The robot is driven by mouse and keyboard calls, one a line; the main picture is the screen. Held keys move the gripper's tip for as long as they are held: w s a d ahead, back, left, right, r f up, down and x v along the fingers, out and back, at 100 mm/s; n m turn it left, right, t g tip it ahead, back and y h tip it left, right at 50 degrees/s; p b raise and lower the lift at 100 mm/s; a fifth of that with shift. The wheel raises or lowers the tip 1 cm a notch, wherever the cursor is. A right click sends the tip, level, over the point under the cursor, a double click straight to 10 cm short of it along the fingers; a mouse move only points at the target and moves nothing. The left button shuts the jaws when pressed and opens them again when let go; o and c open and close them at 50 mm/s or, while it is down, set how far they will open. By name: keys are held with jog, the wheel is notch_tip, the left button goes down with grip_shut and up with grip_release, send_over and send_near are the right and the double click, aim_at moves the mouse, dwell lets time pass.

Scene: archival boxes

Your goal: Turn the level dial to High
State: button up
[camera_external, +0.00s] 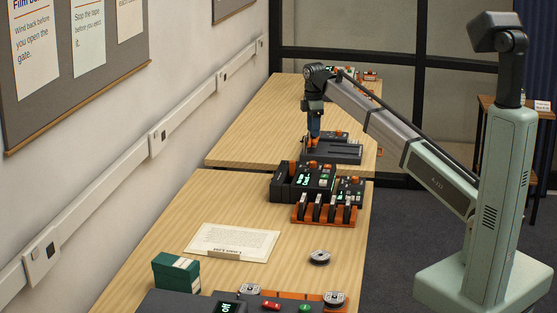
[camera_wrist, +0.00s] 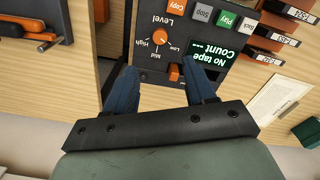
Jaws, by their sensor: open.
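The level dial (camera_wrist: 161,36) is an orange round knob on a dark deck panel (camera_wrist: 200,45) in the wrist view. The panel appears upside down there, with Low, Mid and High printed around the dial. I cannot clearly tell which mark the pointer faces. My gripper (camera_wrist: 160,72) is open and empty, its two blue fingers apart below the dial in the picture. The panel's screen (camera_wrist: 207,60) reads "No tape" and "Count". In the external view my gripper (camera_external: 313,139) hangs beyond the deck with the lit screen (camera_external: 314,178); the dial is too small to make out there.
Buttons (camera_wrist: 214,16) for Copy, Stop and Play sit beside the dial. Labelled cassettes in an orange rack (camera_wrist: 272,35) stand close to the panel. A dark device (camera_external: 340,152) lies on the far desk. A paper sheet (camera_external: 232,240) lies on the near desk, with bare wood around it.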

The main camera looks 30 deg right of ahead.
aim_at(313, 162)
notch_tip(313, 162, down, 12)
jog(key=shift+f, duration=0.2)
dwell(0.4)
jog(key=shift+c, duration=0.4)
grip_shut()
